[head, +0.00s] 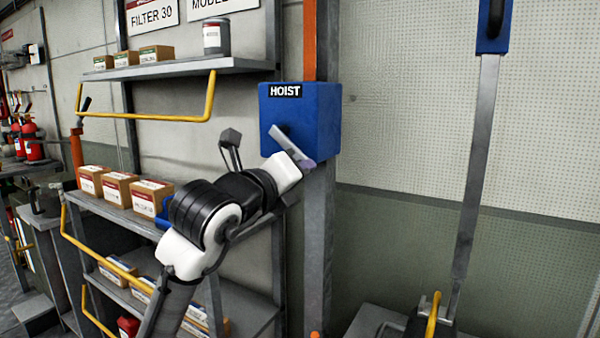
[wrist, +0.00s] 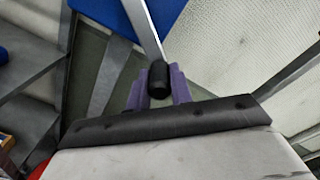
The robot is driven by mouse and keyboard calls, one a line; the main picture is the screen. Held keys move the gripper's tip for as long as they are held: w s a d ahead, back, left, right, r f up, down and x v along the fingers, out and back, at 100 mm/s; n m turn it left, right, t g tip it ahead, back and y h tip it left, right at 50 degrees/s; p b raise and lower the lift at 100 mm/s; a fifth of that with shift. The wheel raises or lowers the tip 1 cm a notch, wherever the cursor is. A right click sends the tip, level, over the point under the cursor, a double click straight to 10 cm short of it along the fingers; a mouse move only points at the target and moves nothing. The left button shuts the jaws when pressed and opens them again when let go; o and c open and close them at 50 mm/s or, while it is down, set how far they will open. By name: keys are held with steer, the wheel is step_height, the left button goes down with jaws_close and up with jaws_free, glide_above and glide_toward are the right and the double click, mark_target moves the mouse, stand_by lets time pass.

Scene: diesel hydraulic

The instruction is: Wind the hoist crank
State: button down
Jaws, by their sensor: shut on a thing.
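The hoist is a blue box (head: 300,115) with a HOIST label, fixed to a grey post. Its grey crank arm (head: 288,143) slopes down to the right across the box's lower front. In the wrist view the crank arm (wrist: 143,30) comes down from the top to a black crank handle (wrist: 159,74). My gripper (head: 307,164) is at the crank's lower end, by the box's bottom edge. Its purple fingers (wrist: 158,90) are on both sides of the black handle and shut on it. The handle is mostly hidden in the head view.
Left of the hoist are shelves (head: 190,68) with cartons, a grey can (head: 215,37) and yellow rails (head: 150,117) that stick out. A tall grey lever (head: 470,180) stands at the right. The wall between post and lever is clear.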

steer(key=shift+a+f, duration=0.1)
steer(key=shift+f, duration=0.1)
steer(key=c, duration=1.3)
jaws_free()
steer(key=shift+w+a, duration=0.1)
steer(key=shift+a, duration=0.05)
steer(key=shift+o, duration=0.2)
steer(key=shift+r, duration=0.1)
steer(key=shift+s+a, duration=0.15)
steer(key=shift+s, duration=0.15)
steer(key=v, duration=1.3)
steer(key=shift+b, duration=0.35)
steer(key=shift+c, duration=0.3)
